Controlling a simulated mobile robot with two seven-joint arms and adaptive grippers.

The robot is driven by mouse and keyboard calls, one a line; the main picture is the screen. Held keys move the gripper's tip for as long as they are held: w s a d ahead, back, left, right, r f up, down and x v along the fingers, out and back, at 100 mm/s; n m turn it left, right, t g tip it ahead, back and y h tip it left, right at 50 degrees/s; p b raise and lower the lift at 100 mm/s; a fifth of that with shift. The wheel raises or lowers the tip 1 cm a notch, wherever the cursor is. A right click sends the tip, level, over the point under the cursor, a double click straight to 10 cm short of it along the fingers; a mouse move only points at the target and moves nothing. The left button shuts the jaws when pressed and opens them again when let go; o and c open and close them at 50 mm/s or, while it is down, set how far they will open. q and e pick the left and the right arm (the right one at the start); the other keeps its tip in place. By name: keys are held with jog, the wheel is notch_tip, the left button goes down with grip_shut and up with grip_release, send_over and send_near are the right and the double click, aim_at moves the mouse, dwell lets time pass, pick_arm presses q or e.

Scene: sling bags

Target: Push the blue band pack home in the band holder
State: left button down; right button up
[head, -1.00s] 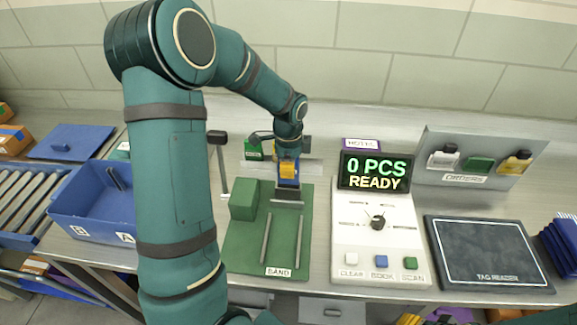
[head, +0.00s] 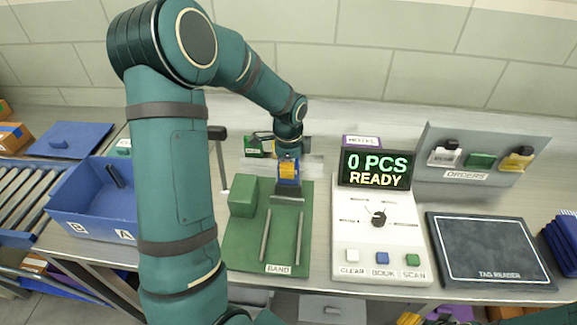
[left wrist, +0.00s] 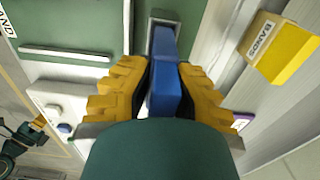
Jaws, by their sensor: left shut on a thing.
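The blue band pack (left wrist: 164,80) is held between the yellow ridged fingers of my left gripper (head: 289,170). In the left wrist view the fingers (left wrist: 163,95) close on it from both sides. Its far end meets the grey band holder (left wrist: 168,20), which also shows in the head view (head: 288,196) at the back of the green board. How deep the pack sits in the holder is hidden. Yellow and dark parts that look like my right gripper (left wrist: 40,122) show small at the left of the left wrist view; their jaw state is unclear.
The green board (head: 250,250) marked BAND carries a green block (head: 243,197) and two thin rails. A white console (head: 378,235) with a READY display stands at its right. A yellow BANDS box (left wrist: 280,48) lies near the gripper. A blue bin (head: 90,205) stands left.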

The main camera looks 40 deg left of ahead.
aim_at(288, 182)
pick_arm(q)
jog(key=shift+f+b, duration=1.4)
jog(key=shift+f, duration=0.8)
jog(key=c, duration=1)
grip_release()
jog(key=shift+o, duration=0.2)
jog(key=shift+r, duration=0.1)
notch_tip(288, 182, up, 12)
jog(key=shift+f, duration=0.1)
